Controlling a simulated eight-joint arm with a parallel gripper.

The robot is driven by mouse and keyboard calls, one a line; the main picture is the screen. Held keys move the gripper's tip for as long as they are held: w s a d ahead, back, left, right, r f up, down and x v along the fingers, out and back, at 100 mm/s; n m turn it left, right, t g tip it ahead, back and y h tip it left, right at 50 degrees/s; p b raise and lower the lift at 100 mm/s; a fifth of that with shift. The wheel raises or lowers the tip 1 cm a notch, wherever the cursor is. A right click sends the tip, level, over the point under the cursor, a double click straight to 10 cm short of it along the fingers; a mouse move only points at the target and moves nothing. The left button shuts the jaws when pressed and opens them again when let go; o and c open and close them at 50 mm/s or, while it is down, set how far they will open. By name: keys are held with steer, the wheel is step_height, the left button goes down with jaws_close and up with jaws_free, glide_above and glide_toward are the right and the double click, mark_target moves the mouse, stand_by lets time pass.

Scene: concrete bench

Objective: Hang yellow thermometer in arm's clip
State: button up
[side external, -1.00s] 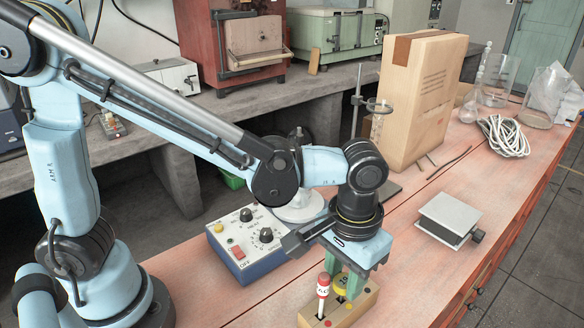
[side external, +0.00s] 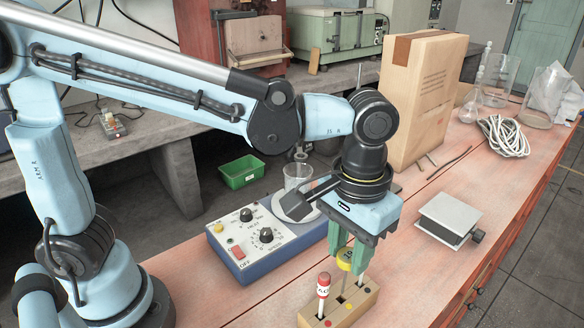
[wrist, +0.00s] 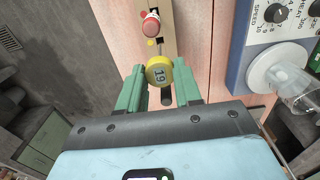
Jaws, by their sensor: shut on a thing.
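A blue-and-white hotplate (side external: 252,240) with knobs lies left of the rack, with a glass beaker (side external: 298,177) on it. A tall cardboard box (side external: 425,100) stands behind. A grey jack platform (side external: 449,218) lies right. Coiled cable (side external: 505,136) and glassware are at the far right.

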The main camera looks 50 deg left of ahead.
step_height(320, 180, up, 10)
stand_by(1.2)
steer(key=w+a+r+n, duration=0.1)
steer(key=w+a+n, duration=0.4)
steer(key=a, duration=0.6)
steer(key=w+a+r+n, duration=0.1)
steer(key=w+a+n, duration=0.4)
steer(key=a, duration=0.6)
steer(key=shift+w+a+n, duration=0.2)
steer(key=shift+a+n, duration=0.1)
steer(key=shift+n, duration=0.7)
steer(key=shift+f, duration=1)
step_height(320, 180, down, 6)
stand_by(1.2)
steer(key=shift+f, duration=0.1)
